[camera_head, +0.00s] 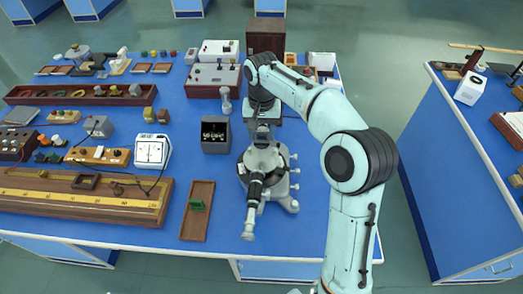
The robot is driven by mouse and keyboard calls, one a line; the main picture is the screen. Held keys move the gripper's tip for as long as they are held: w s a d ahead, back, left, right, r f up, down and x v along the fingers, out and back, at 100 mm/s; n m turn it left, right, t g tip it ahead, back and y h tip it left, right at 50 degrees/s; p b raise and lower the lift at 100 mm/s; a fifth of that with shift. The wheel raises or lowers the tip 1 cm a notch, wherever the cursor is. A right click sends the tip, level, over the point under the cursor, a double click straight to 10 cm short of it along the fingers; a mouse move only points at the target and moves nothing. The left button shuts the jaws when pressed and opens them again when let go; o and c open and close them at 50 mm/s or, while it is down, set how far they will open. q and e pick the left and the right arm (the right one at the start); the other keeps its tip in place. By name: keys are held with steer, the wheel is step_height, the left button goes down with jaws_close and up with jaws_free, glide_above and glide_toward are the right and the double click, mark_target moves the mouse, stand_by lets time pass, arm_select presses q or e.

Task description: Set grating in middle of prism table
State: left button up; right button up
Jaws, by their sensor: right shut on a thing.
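The spectrometer (281,188) stands on the blue bench, with its dark telescope tube (254,191) pointing to the front. Its prism table lies near the top of the instrument, mostly hidden beneath my right gripper. My right gripper (262,126) points down just over the top of the spectrometer, its arm coming in from the right front. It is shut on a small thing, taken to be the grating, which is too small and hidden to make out. I cannot tell whether this touches the prism table. My left gripper is not in view.
A brown wooden tray (191,226) with a green piece (197,205) lies left of the spectrometer. A dark grey box (215,135) stands behind it to the left. A long wooden scale bench (60,203) and a white meter (152,150) lie farther left. Bench space right of the spectrometer is clear.

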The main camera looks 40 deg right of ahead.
mark_target(261, 130)
step_height(261, 130, down, 3)
steer(key=shift+w+r, duration=0.1)
steer(key=shift+r, duration=0.1)
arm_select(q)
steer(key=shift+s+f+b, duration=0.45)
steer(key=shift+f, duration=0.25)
arm_select(e)
steer(key=shift+f, duration=2.2)
steer(key=shift+f, duration=0.15)
steer(key=o, duration=1.1)
steer(key=shift+c, duration=0.2)
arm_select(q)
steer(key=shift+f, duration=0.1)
arm_select(e)
step_height(261, 130, up, 12)
steer(key=shift+r+p, duration=0.15)
steer(key=shift+p, duration=1)
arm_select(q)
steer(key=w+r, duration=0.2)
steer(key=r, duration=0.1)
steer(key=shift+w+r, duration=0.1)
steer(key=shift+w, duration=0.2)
